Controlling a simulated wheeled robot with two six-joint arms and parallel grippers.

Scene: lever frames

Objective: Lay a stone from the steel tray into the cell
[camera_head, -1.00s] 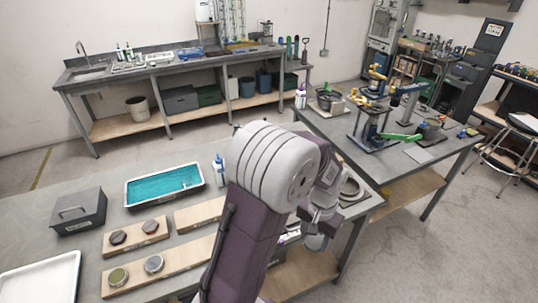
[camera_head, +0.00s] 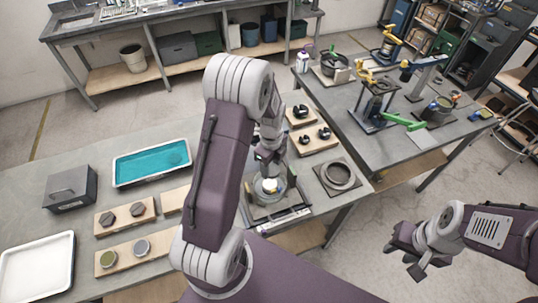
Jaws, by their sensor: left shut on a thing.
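My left gripper (camera_head: 266,157) points down just above a clear round glass-like vessel (camera_head: 269,188) right of centre. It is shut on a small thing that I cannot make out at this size. The vessel stands on a grey square tray or base (camera_head: 256,212) near the bench's front edge. I cannot tell whether this vessel is the cell, or which tray is the steel one. My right gripper (camera_head: 409,260) hangs over the floor at the right, away from the bench. Its finger gap is unclear.
A tray of turquoise liquid (camera_head: 120,183), a grey box (camera_head: 70,187) and a white tray (camera_head: 38,262) are at the left. Wooden boards (camera_head: 125,259) hold dark and round pieces. A ring on a square plate (camera_head: 341,174) is right of the vessel. My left arm hides mid-bench.

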